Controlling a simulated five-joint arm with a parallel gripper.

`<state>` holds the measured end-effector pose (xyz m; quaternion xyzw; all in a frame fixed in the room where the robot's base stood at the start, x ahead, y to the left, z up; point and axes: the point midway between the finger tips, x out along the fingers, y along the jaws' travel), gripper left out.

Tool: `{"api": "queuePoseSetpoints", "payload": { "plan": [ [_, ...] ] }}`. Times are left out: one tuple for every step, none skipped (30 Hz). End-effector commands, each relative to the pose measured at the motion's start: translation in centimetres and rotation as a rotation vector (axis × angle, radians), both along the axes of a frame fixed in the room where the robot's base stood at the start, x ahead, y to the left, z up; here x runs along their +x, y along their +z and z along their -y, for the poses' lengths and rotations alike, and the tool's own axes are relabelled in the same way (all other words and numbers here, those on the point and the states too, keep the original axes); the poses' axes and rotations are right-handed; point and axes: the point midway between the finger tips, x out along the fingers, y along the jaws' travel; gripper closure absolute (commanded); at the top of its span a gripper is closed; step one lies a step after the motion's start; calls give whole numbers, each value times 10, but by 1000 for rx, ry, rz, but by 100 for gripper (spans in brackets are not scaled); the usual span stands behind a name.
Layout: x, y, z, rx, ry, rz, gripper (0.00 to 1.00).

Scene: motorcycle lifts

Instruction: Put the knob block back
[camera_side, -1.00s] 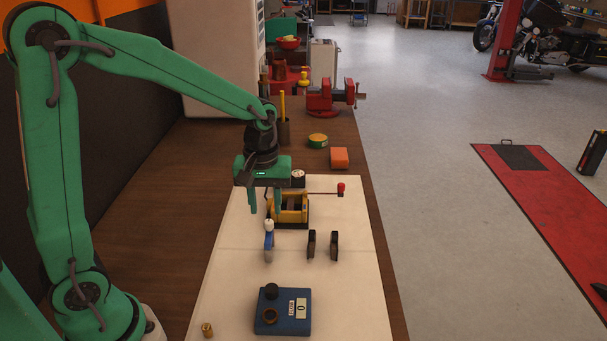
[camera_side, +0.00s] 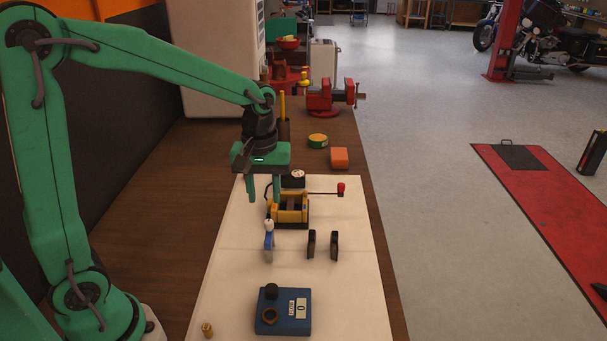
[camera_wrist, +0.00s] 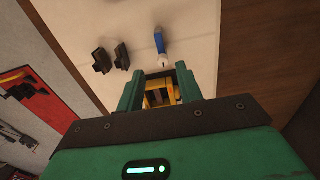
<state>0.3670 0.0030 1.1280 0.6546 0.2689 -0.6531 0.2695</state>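My gripper (camera_side: 264,200) is above the mat, over the left side of the yellow fixture, pointing down. Its two fingers are apart with nothing held between them. In the wrist view the yellow fixture (camera_wrist: 158,90) shows between the fingers (camera_wrist: 158,80); part of it is hidden by my gripper.
Two black blocks (camera_side: 311,244) (camera_side: 334,245) stand right of the blue block. A blue box with a black knob and counter (camera_side: 284,320) is nearer the camera, beside a small brass piece (camera_side: 207,330). A red-tipped lever (camera_side: 341,188) sticks out right of the fixture.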

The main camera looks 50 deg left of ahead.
Motion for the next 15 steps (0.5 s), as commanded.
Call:
{"api": "queuePoseSetpoints", "payload": {
  "plan": [
    [-1,2,0,0,-5,4,64],
    [-2,3,0,0,-10,8,64],
    [-4,5,0,0,-20,16,64],
    [-5,7,0,1,-29,22,64],
    [-7,10,0,1,-39,29,64],
    [-10,13,0,1,-55,40,64],
    [-12,16,0,3,-69,48,64],
    [-15,19,1,3,-84,59,64],
    [-19,24,1,5,-107,73,64],
    [-23,27,1,6,-126,84,64],
    [-26,31,1,8,-145,98,64],
    [-32,35,1,11,-173,115,64],
    [-36,39,1,14,-196,129,64],
    [-40,42,1,17,-217,141,64],
    [-45,47,1,21,-247,161,64]
  ]
}}
